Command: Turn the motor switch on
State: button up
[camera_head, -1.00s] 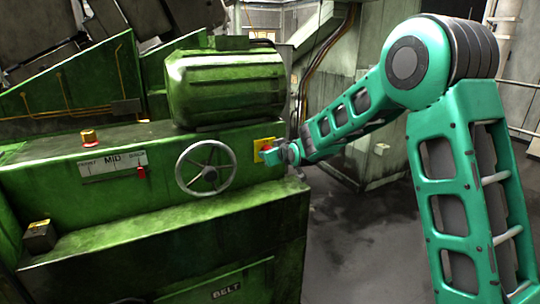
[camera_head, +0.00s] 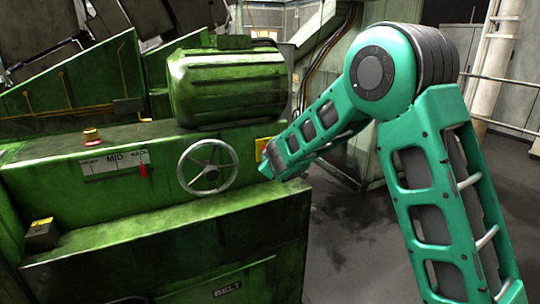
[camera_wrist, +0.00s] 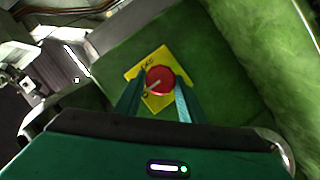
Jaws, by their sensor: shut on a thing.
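The motor switch is a round red knob (camera_wrist: 159,78) with a pale mark at its lower left, on a yellow plate (camera_wrist: 153,101) fixed to the green machine. In the wrist view my gripper (camera_wrist: 158,87) has one finger on each side of the knob and is shut on it. In the head view the yellow plate (camera_head: 262,144) shows only in part, right of the handwheel.
A grey handwheel (camera_head: 208,168) stands just left of my wrist. A ribbed green motor housing (camera_head: 228,88) is above. The floor at the right is open.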

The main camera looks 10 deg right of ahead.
jog(key=shift+d+f, duration=0.1)
jog(key=shift+f, duration=0.1)
jog(key=o, duration=1)
jog(key=shift+o, duration=0.2)
jog(key=shift+r, duration=0.1)
jog(key=v, duration=1)
jog(key=shift+s, duration=0.35)
